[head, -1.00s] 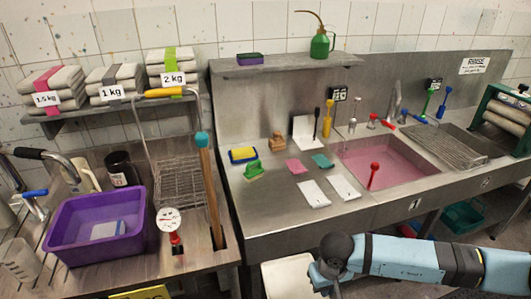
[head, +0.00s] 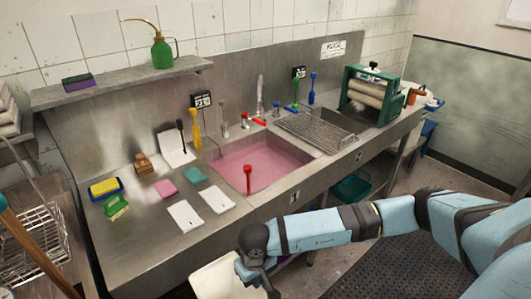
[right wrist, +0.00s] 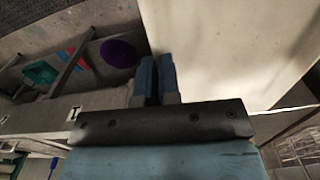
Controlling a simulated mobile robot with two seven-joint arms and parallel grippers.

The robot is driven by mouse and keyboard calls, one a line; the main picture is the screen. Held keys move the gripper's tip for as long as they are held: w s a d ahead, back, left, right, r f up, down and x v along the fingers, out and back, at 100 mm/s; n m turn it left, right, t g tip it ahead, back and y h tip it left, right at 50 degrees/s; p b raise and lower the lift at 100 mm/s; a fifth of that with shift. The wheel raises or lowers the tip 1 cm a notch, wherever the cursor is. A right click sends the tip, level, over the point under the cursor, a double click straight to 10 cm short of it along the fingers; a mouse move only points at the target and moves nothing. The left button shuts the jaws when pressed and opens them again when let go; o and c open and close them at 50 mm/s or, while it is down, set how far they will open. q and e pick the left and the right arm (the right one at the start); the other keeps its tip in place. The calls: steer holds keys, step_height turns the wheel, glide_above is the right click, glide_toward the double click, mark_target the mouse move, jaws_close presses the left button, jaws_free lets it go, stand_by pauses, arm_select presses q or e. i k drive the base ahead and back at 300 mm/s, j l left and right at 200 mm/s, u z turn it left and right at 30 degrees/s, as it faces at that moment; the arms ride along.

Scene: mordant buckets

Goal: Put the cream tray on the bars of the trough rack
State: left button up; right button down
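The cream tray (head: 212,281) is at the bottom of the head view, in front of the counter and partly cut off by the frame. My right gripper (head: 262,284) is at its right side. In the right wrist view the tray (right wrist: 230,45) fills the upper right, and the gripper's blue fingers (right wrist: 155,78) are close together at its edge, shut on it; the exact contact is hidden. The trough rack (head: 318,131) is a set of metal bars over a trough, right of the pink sink, and its bars look bare. My left gripper is not in view.
The pink-filled sink (head: 262,163) holds a red-handled tool (head: 248,178). Two white cards (head: 185,216) lie on the counter before it. A green roller press (head: 372,95) stands right of the rack. A teal basin (head: 352,187) sits below the counter.

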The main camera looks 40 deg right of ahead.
mark_target(323, 134)
steer(key=l, duration=3.65)
steer(key=i+u, duration=0.05)
steer(key=i, duration=0.05)
